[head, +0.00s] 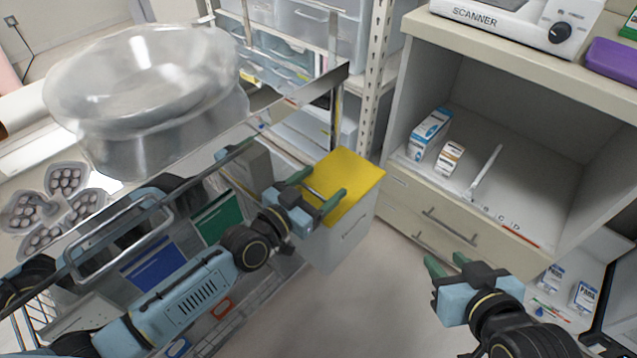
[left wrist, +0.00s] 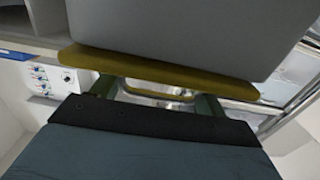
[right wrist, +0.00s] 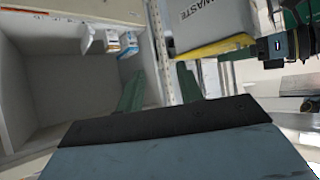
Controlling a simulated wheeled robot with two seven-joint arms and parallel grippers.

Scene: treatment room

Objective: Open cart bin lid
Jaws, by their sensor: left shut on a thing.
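The cart bin (head: 340,236) is a pale box on the side of the cart, with a yellow lid (head: 352,180) lying over its top. My left gripper (head: 320,190) is at the lid's left edge, its green fingers on the yellow, shut on the lid. In the left wrist view the lid (left wrist: 160,73) shows as a yellow band across the fingertips, beside the grey bin wall (left wrist: 190,35). My right gripper (head: 447,261) is apart from the bin, over the floor to its right, with its fingers apart and empty. The right wrist view shows the lid's edge (right wrist: 215,48) and the bin marked WASTE (right wrist: 210,20).
A cabinet (head: 430,212) with drawers and an open shelf holding small boxes (head: 430,133) stands at the right. A scanner (head: 520,22) sits on top. Floor is clear between bin and cabinet.

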